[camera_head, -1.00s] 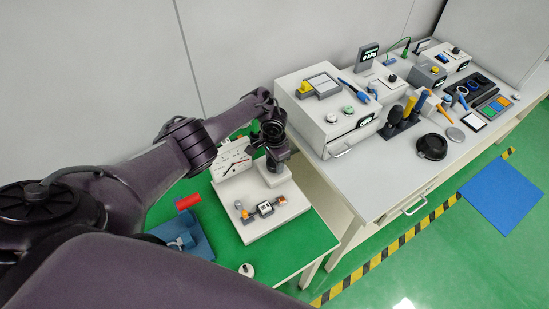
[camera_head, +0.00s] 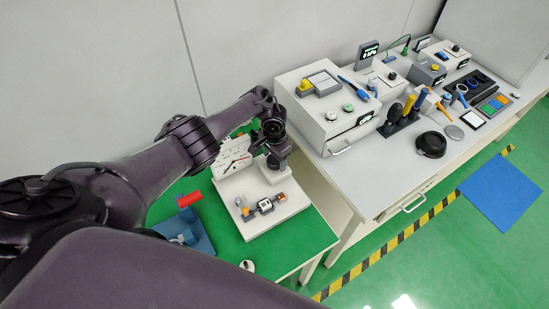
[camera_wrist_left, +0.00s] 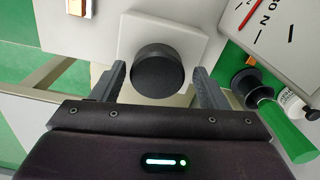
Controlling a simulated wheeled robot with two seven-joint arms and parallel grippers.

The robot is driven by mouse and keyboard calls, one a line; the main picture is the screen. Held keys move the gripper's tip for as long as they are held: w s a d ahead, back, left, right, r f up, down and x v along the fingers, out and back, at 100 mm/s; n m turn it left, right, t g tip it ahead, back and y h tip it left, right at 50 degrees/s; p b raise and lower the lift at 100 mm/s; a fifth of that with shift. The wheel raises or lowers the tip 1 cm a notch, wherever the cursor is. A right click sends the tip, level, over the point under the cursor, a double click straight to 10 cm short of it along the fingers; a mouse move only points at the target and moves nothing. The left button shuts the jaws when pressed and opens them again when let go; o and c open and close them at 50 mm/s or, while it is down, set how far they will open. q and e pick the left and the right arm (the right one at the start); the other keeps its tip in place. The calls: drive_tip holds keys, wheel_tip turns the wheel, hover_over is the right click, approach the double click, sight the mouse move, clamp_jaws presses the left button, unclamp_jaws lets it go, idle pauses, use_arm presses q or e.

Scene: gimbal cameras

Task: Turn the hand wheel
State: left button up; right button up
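The hand wheel (camera_wrist_left: 157,71) shows in the left wrist view as a dark round knob on a pale square block. My left gripper (camera_wrist_left: 160,76) is open, with one finger on each side of the wheel and a visible gap at each side. In the head view my left gripper (camera_head: 275,158) is over the back of the white board on the green table. It hides the wheel there, and its fingertips are hard to make out. My right gripper is not in view.
A white dial panel with a red needle (camera_head: 234,163) stands beside the gripper; it also shows in the left wrist view (camera_wrist_left: 286,28). A block fixture (camera_head: 265,206) sits at the board's front. A blue tray (camera_head: 203,239) lies left. A cluttered workbench (camera_head: 385,190) stands right.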

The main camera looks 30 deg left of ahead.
sight(274, 159)
use_arm(q)
drive_tip(key=shift+s, duration=0.1)
drive_tip(key=shift+r+p, duration=0.4)
drive_tip(key=shift+r, duration=3.45)
